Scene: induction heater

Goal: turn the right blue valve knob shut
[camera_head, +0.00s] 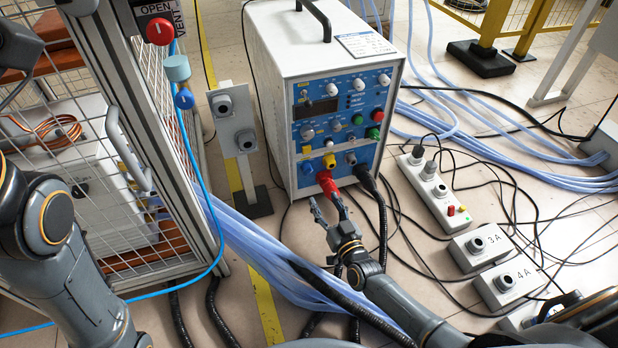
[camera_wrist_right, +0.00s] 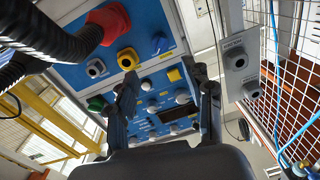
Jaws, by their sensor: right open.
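A blue knob (camera_head: 184,98) sits on the blue hose line at the cage's front post, under a teal cylinder (camera_head: 176,68). Another blue round fitting (camera_head: 308,168) is low on the heater's front panel; it also shows in the right wrist view (camera_wrist_right: 158,42). I cannot tell which is the right valve knob. My right gripper (camera_head: 328,208) is open and empty, just below the red plug (camera_head: 327,183), apart from both blue parts. In the right wrist view its fingers (camera_wrist_right: 165,95) are spread before the panel. My left arm is at the left; its gripper is out of view.
The white heater box (camera_head: 325,80) stands in the middle. A wire cage (camera_head: 90,150) is at left, with a red knob (camera_head: 159,31) at its top. A post with sockets (camera_head: 238,120) stands between. Cables and a socket strip (camera_head: 436,195) cover the right floor.

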